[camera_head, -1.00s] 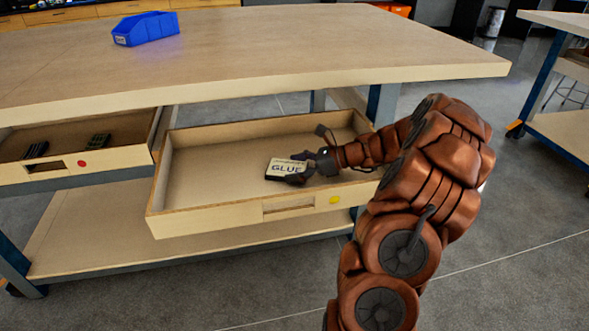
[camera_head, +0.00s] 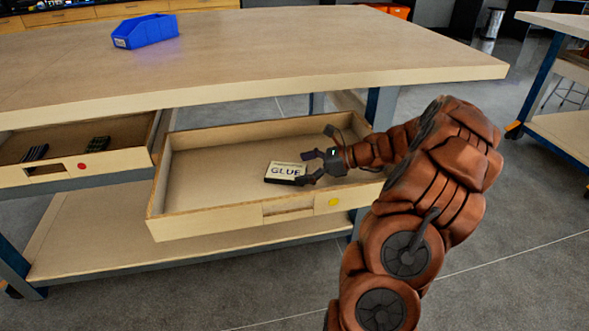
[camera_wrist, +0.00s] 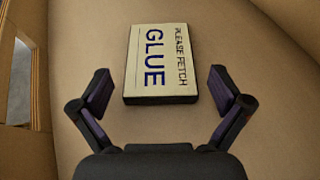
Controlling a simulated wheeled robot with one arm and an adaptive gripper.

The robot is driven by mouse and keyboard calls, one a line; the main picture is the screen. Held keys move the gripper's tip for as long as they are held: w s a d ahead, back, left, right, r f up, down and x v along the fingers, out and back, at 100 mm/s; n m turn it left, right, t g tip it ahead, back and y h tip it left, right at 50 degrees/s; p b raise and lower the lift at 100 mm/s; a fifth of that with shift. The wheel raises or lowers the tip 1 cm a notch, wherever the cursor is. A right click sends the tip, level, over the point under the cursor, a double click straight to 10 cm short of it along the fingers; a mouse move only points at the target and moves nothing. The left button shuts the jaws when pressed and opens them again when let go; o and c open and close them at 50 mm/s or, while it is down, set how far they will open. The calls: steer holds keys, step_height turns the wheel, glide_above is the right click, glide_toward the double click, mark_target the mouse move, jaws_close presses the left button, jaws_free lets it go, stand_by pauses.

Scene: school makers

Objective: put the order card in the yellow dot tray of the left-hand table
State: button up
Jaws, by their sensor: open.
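The order card (camera_head: 285,171), a pale block with dark edges reading "PLEASE FETCH GLUE", lies flat in the open yellow dot tray (camera_head: 185,220). The tray is a wooden drawer under the table, with a yellow dot (camera_head: 334,202) on its front. My gripper (camera_head: 307,167) is open inside the tray, just right of the card. In the wrist view the card (camera_wrist: 161,62) lies ahead of and between the spread fingers (camera_wrist: 161,92), with a gap on each side. Nothing is held.
A red dot drawer (camera_head: 120,171) stands open at left with two dark items in it. A blue bin (camera_head: 146,31) stands on the tabletop (camera_head: 270,55) above. The tray has bare floor around the card. Another table (camera_head: 565,130) is at right.

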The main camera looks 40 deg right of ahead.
steer(key=p+v, duration=0.1)
steer(key=v, duration=0.8)
steer(key=shift+s+d+p, duration=0.15)
steer(key=shift+s+p, duration=0.05)
steer(key=shift+p, duration=0.15)
steer(key=s+a+r+n+g+p, duration=0.1)
steer(key=a+r+n+g+p, duration=0.35)
steer(key=a, duration=0.55)
steer(key=a+r+n+g+p, duration=0.2)
steer(key=a+r+n+p, duration=0.4)
steer(key=a, duration=0.5)
steer(key=s+a+r+n+g+h+p, duration=0.2)
steer(key=s+a+r+n+g+p, duration=0.3)
steer(key=s+a+r, duration=0.5)
steer(key=s+r+n+h+p, duration=0.3)
steer(key=s+n+p, duration=0.2)
steer(key=s, duration=0.2)
steer(key=s+a+r+n+h+p, duration=0.1)
steer(key=s+r+n+h+p, duration=0.2)
steer(key=s+n, duration=0.3)
steer(key=shift+s+h+p, duration=0.7)
steer(key=shift+s+p, duration=0.2)
steer(key=shift+s, duration=0.35)
steer(key=shift+r+n, duration=0.1)
steer(key=shift+n, duration=0.15)
